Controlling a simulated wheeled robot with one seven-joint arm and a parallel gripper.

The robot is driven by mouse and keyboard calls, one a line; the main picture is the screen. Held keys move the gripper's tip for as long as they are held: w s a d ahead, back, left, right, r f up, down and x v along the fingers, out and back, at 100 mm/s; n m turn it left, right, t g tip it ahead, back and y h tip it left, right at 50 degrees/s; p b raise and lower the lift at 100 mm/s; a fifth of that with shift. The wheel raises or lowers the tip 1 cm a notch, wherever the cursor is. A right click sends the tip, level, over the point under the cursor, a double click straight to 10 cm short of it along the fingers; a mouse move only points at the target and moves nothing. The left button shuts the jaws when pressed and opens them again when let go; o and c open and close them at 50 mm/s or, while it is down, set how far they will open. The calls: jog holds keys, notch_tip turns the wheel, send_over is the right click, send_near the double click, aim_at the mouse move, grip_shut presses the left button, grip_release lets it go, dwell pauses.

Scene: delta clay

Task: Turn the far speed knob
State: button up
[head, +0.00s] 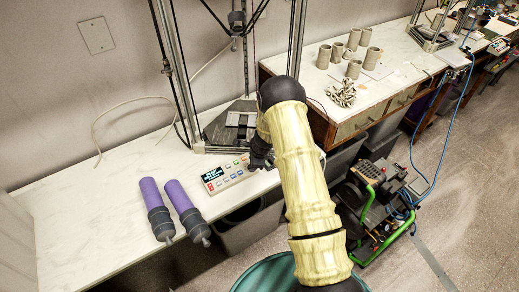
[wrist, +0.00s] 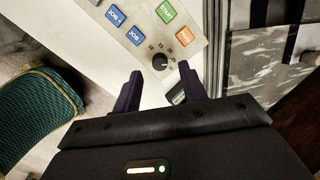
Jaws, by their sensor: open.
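A small black round knob (wrist: 159,62) with a printed number scale sits on the pale control panel (wrist: 100,40) in the wrist view. My gripper (wrist: 160,72) is open, with its two dark fingers on either side of the knob's near side. I cannot tell whether they touch it. In the head view the control panel (head: 213,186), with a lit screen and coloured buttons, lies on the white bench. My gripper (head: 261,160) is over its right end, hiding the knob there. Only one knob shows clearly.
Blue, green and orange buttons (wrist: 185,38) lie close to the knob. A metal-framed machine (head: 232,125) stands behind the panel. Two purple and black cylinders (head: 155,205) lie on the bench to the left.

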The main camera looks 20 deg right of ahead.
jog(key=v, duration=1.4)
jog(key=shift+r, duration=0.2)
jog(key=s+a+r+n, duration=0.1)
jog(key=s+r+n, duration=0.3)
jog(key=s+n, duration=0.2)
jog(key=s+a+r+n+h, duration=0.1)
jog(key=s+r+n, duration=0.3)
jog(key=s+n, duration=0.3)
jog(key=s+a+r+n+g, duration=0.1)
jog(key=s+r+n, duration=0.4)
jog(key=s, duration=0.7)
jog(key=shift+n+h, duration=0.4)
jog(key=shift+n, duration=0.8)
jog(key=shift+r, duration=0.15)
